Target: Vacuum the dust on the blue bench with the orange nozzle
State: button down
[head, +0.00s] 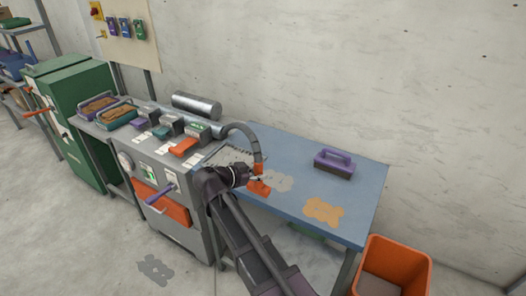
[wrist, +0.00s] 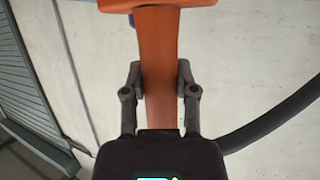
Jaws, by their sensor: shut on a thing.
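The blue bench (head: 285,148) stands against the wall in the head view. A grey dust patch (head: 279,181) lies near its middle left, and an orange-tan patch (head: 323,211) lies nearer its front edge. My gripper (head: 252,178) is over the bench's left part, shut on the orange nozzle (head: 260,188). The nozzle's head is just left of the grey patch; I cannot tell whether it touches the bench. A dark hose (head: 243,127) curves up from it. In the wrist view, the fingers of my gripper (wrist: 160,85) clasp the nozzle's orange handle (wrist: 158,55).
A purple-handled brush (head: 334,162) sits at the bench's back right. An orange bin (head: 398,250) stands on the floor at the right. A grey machine (head: 165,165) with levers adjoins the bench's left end. A grey patch (head: 155,269) marks the floor.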

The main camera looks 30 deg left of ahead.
jog(key=w+a, duration=0.3)
jog(key=w, duration=0.7)
jog(key=shift+w+a+r+p, duration=0.15)
jog(key=shift+w+r+p, duration=0.05)
jog(key=shift+r+p, duration=0.25)
jog(key=shift+f, duration=0.2)
jog(key=shift+f+b, duration=2.4)
jog(key=shift+b, duration=0.25)
jog(key=shift+s+d+r, duration=0.1)
jog(key=shift+d+r, duration=0.05)
jog(key=shift+d, duration=0.5)
jog(key=shift+s+d, duration=0.15)
jog(key=shift+d, duration=1.7)
jog(key=shift+s+d, duration=0.15)
jog(key=shift+d, duration=1.65)
jog(key=shift+w, duration=2.2)
jog(key=shift+w+a, duration=0.15)
jog(key=shift+a, duration=1.95)
jog(key=shift+w+a, duration=0.15)
jog(key=shift+a, duration=1.95)
jog(key=shift+r+p, duration=2.4)
jog(key=shift+p, duration=0.15)
